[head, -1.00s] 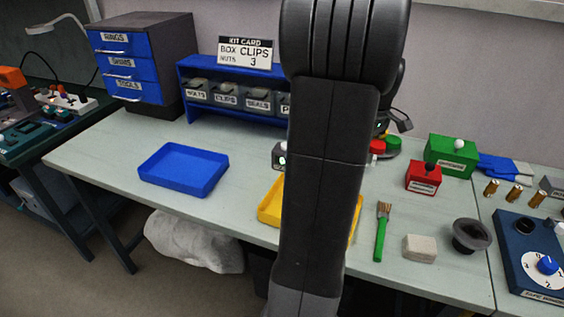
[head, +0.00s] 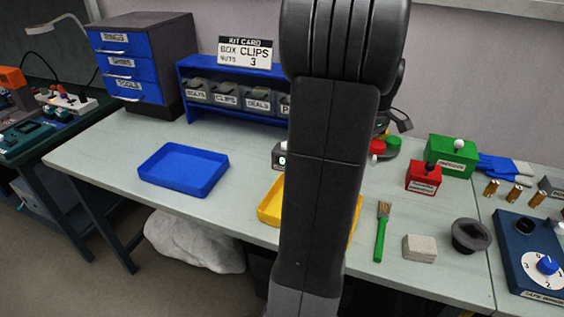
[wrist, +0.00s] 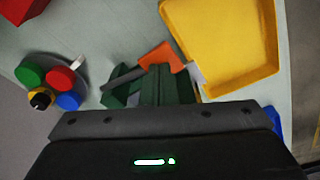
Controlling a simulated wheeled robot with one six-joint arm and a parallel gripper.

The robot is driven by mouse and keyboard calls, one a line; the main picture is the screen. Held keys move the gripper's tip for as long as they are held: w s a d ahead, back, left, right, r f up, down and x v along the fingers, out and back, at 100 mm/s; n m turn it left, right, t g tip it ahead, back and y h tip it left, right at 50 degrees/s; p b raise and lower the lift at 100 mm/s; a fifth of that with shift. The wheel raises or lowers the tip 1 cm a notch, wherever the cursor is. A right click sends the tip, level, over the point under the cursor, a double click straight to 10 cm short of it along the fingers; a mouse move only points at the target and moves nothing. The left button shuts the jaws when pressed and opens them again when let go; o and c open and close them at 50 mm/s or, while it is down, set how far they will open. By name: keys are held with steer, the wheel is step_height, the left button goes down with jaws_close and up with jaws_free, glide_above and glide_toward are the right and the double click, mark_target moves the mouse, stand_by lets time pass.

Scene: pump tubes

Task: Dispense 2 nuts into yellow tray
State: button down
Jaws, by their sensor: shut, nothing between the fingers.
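The yellow tray (head: 269,209) stands on the bench, partly hidden by my arm in the head view. In the wrist view the tray (wrist: 225,88) is at the upper right, and its visible floor looks empty. A cluster of round red, green, blue and yellow caps (wrist: 62,78) stands at the left; its red and green caps (head: 393,143) show beside my arm in the head view. My gripper's dark body (wrist: 160,118) spans the bottom of the wrist view. It is shut and holds nothing; its fingertips are hard to make out. No loose nuts are distinguishable.
A blue tray (head: 183,185) is left; a red box (head: 424,178), brush (head: 381,238) and block (head: 419,249) are right.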

steer(key=shift+f+b, duration=1.1)
steer(key=shift+f, duration=0.8)
steer(key=shift+r, duration=0.1)
step_height(320, 180, up, 10)
steer(key=p, duration=0.9)
